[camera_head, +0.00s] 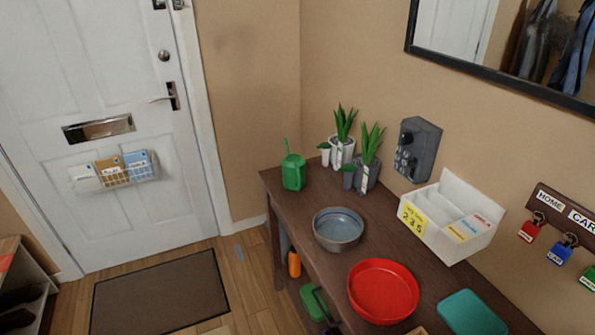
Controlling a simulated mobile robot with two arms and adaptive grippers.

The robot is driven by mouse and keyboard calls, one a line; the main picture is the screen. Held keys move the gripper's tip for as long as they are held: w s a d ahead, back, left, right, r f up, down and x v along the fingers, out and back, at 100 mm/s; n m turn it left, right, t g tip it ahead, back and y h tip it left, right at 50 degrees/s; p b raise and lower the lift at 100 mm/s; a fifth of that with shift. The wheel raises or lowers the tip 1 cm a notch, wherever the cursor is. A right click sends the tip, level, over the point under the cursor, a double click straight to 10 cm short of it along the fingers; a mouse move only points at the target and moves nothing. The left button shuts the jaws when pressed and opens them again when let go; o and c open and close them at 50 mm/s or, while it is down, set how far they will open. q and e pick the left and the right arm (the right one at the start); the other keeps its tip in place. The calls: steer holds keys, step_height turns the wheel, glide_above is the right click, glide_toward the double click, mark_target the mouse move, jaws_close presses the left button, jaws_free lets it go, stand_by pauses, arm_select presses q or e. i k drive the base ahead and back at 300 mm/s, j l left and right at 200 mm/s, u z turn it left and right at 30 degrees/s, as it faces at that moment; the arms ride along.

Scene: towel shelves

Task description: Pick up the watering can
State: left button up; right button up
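A green watering can (293,173) stands upright at the far left corner of the dark wooden table (303,212). Its thin spout or handle points up and slightly left. It stands clear, with nothing in front of it. Neither of my grippers shows in the head view, so their place relative to the can is hidden.
Two potted plants (366,172) stand right of the can. A grey metal bowl (338,243), a red round dish (383,305), a teal box (471,313) and a white letter holder (449,236) occupy the table. A green item (316,301) sits below. A doormat (160,291) lies left.

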mark_target(293, 165)
steer(key=k+u, duration=0.15)
steer(key=k, duration=0.15)
steer(key=i+j+u, duration=0.3)
steer(key=i, duration=0.2)
steer(key=i+j+u, duration=0.25)
steer(key=i, duration=0.3)
